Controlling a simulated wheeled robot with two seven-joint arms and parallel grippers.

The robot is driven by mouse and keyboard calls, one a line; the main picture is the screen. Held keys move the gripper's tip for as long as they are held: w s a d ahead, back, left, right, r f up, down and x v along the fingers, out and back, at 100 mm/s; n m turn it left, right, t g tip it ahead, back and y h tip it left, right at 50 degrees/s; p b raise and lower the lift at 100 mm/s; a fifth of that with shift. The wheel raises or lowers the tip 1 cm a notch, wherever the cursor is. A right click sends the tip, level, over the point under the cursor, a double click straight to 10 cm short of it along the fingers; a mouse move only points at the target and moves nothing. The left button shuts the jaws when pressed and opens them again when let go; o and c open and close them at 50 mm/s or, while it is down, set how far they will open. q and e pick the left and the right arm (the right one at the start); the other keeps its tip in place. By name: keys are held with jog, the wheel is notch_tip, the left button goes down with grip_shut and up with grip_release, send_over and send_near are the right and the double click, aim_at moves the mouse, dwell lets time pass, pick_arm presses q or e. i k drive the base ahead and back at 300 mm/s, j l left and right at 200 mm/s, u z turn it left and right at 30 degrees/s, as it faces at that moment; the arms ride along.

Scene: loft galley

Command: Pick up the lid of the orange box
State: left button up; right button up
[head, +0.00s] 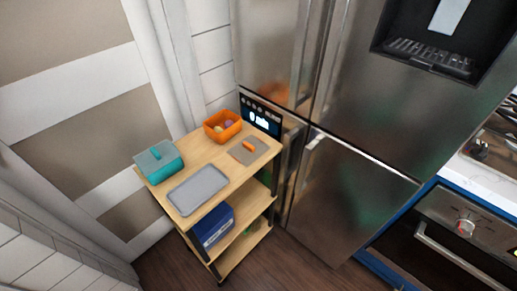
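The orange box (217,132) stands open at the back of the top shelf of a wooden cart. Small round things, one yellowish and one purplish, show inside it. Its lid (250,157) appears to be the flat grey-brown square with an orange handle on top. It lies on the shelf just in front and to the right of the box, apart from it. Neither of my grippers is in view.
The cart (220,159) also holds a teal lidded box (163,167) at left and a grey tray (198,190) in front. A dark panel (261,115) stands behind the lid. A blue box (213,227) is lower down. A steel fridge (350,180) stands close at right.

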aim_at(250, 150)
jog(key=z, duration=0.25)
jog(key=k+j+z, duration=0.15)
jog(key=z, duration=0.3)
jog(key=k+j+z, duration=0.1)
jog(key=k+z, duration=0.2)
jog(key=z, duration=0.15)
jog(key=k+z, duration=0.2)
jog(key=z, duration=0.25)
